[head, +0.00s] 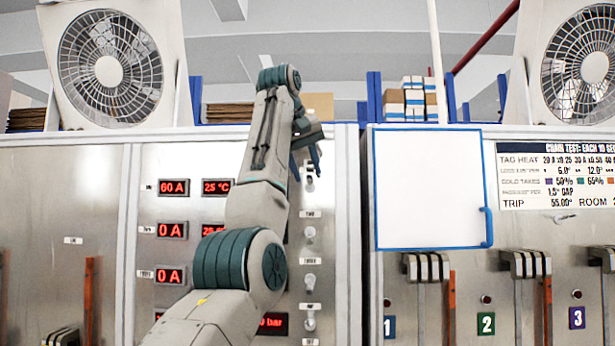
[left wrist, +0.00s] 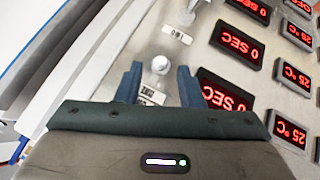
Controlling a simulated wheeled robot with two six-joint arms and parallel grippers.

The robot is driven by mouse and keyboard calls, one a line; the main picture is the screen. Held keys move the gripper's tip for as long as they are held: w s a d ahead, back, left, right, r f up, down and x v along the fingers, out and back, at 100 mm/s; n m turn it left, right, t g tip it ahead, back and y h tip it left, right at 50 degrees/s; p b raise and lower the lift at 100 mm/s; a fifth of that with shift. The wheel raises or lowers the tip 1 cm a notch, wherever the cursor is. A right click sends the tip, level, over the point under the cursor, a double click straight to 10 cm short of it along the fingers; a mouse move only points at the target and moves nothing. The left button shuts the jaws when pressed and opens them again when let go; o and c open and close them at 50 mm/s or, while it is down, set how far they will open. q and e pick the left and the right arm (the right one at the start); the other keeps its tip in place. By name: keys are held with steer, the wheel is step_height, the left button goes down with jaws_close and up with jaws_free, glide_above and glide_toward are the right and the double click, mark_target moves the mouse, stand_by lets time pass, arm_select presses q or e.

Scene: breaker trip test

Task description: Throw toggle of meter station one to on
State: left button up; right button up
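The toggle of meter station one (head: 309,184) is the top one in a column of toggles on the metal meter panel. In the left wrist view its round pale knob (left wrist: 161,64) shows upside down, just beyond and between my fingertips. My left gripper (head: 308,163) is at the top of this column, its blue fingers apart. The left wrist view shows the same open gripper (left wrist: 159,80) with nothing held. I cannot tell whether a finger touches the knob, nor which way the lever is thrown. The top row's display (head: 174,187) reads 60 A. My right gripper is not in view.
The station two toggle (head: 310,234) stands below, with further toggles under it. Red displays (left wrist: 225,92) lie beside the toggles, some hidden behind my left arm in the head view. A blue-framed white board (head: 429,188) and breaker levers (head: 425,268) are to the right.

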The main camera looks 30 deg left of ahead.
arm_select(q)
steer(key=v, duration=0.9)
steer(key=shift+f, duration=0.1)
stand_by(0.4)
